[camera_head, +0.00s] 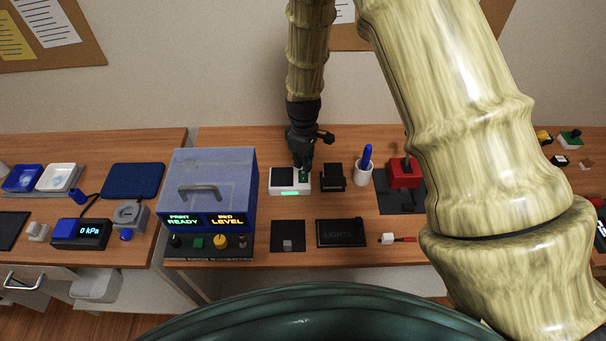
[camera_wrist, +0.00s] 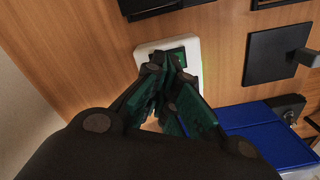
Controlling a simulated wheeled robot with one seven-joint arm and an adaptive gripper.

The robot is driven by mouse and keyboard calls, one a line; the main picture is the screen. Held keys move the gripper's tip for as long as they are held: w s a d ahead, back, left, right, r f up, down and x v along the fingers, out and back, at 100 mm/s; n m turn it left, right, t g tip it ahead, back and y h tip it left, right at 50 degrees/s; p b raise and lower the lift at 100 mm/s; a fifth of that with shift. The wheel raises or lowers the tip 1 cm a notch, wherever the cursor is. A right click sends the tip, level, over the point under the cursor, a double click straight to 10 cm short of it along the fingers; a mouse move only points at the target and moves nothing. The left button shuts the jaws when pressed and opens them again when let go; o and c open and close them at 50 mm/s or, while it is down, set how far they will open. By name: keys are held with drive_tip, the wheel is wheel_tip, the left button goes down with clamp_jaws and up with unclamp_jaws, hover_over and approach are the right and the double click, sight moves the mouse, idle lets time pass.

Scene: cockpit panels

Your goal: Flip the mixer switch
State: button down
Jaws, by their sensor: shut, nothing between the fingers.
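A small white box (camera_head: 278,186) with a black top patch and a lit green strip on its front stands on the middle table; I take it for the mixer switch, though no label is readable. It also shows in the wrist view (camera_wrist: 146,50), with a dark switch part on its face. My gripper (camera_head: 306,167) points down at the right part of this box. In the wrist view my gripper (camera_wrist: 174,60) is shut, with its fingertips together over the dark switch part. The fingers hide much of that part, and I cannot tell whether they touch it.
A blue printer-like box (camera_head: 210,180) with lit displays stands to the left. A black device (camera_head: 333,177), a white cup with a blue pen (camera_head: 363,172) and a red box with a lever (camera_head: 403,173) stand to the right. A LIGHTS panel (camera_head: 341,233) lies in front.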

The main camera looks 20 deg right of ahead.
sight(303, 172)
drive_tip(key=shift+f+b, duration=0.55)
drive_tip(key=shift+f, duration=0.65)
idle(1.0)
drive_tip(key=shift+r, duration=0.15)
drive_tip(key=shift+r+p, duration=2.4)
drive_tip(key=shift+r, duration=1)
drive_tip(key=shift+s+f, duration=0.1)
